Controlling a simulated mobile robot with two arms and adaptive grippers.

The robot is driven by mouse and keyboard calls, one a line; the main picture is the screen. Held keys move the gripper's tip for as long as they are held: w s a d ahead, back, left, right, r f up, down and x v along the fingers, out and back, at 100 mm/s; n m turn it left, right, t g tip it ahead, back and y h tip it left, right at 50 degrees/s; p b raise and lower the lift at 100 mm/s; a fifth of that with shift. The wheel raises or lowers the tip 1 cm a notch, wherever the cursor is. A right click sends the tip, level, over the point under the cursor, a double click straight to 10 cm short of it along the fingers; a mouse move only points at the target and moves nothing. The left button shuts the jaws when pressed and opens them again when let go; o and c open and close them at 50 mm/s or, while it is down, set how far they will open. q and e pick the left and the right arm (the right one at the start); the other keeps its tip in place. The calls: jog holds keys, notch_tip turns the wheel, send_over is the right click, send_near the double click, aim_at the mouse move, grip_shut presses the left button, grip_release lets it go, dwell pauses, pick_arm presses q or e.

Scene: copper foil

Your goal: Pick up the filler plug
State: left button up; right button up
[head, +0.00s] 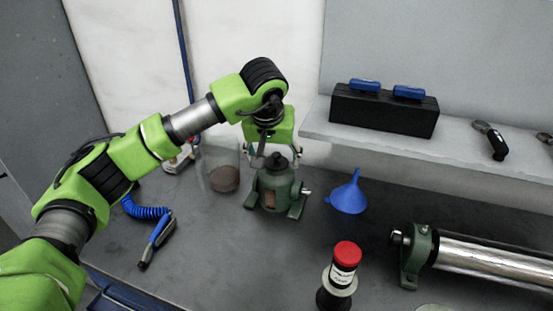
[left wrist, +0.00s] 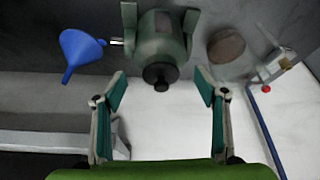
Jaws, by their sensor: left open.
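The filler plug, which I take to be the dark round knob (head: 277,160) on top of the green housing (head: 273,188), also shows in the left wrist view (left wrist: 160,77). The housing stands upright on the grey bench. My left gripper (head: 276,151) is above the housing, pointing down, with its fingers spread. In the left wrist view the open fingers (left wrist: 161,89) lie left and right of the plug, with clear gaps on both sides, and hold nothing. My right gripper is in neither view.
A clear beaker (head: 221,165) with brown contents stands left of the housing. A blue funnel (head: 348,194) lies to its right. A red-capped bottle (head: 341,275) and a metal cylinder (head: 485,261) are nearer. A shelf (head: 460,148) with a black box (head: 383,110) runs behind at right.

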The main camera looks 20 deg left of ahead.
aim_at(276, 156)
pick_arm(q)
jog(key=shift+w+a, duration=0.1)
jog(key=shift+w, duration=0.45)
jog(key=shift+w+a+r+p, duration=0.1)
jog(key=shift+w+a+p, duration=0.1)
jog(key=shift+w+p, duration=0.75)
jog(key=x, duration=0.3)
jog(key=shift+w, duration=0.15)
jog(key=c, duration=1.2)
